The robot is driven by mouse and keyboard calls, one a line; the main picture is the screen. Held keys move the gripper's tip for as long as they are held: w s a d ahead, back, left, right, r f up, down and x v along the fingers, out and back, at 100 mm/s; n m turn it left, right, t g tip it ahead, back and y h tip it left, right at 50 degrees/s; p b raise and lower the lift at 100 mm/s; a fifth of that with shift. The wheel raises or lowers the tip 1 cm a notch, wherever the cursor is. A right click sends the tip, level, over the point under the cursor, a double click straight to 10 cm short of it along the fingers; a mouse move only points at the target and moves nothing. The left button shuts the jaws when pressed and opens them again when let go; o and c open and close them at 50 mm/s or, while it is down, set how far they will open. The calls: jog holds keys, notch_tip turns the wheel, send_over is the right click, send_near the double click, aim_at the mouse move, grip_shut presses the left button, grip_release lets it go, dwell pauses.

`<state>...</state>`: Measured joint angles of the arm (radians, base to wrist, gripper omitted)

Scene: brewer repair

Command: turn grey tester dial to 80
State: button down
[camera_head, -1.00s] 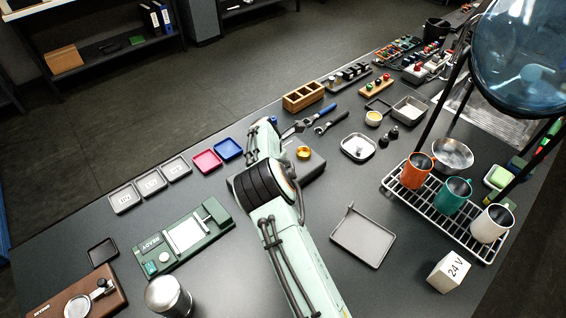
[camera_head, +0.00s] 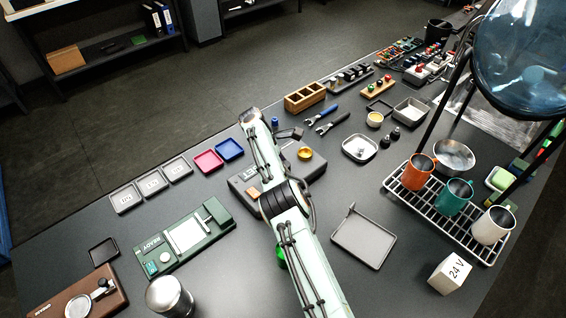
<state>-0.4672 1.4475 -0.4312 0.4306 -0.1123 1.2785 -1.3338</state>
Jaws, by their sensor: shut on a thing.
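The grey tester (camera_head: 237,187) is a dark grey box in the middle of the table. Part of its lettering, ending in "ET", and a small tan patch (camera_head: 254,192) show left of my arm. A gold round piece (camera_head: 305,153) sits at its right end. My pale green arm crosses over the tester and covers its middle. The dial and its reading are hidden.
A green "READY" device (camera_head: 207,222) lies left, with a metal canister (camera_head: 169,297) in front. A grey tray (camera_head: 363,238) and mug rack (camera_head: 438,212) stand right. Wrenches (camera_head: 327,119) lie behind the tester. Red (camera_head: 208,161) and blue (camera_head: 230,149) trays lie back left.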

jog(key=shift+f, duration=0.15)
dwell(0.3)
jog(key=c, duration=0.7)
grip_release()
jog(key=v, duration=0.7)
jog(key=shift+a+r, duration=0.1)
jog(key=shift+r, duration=0.2)
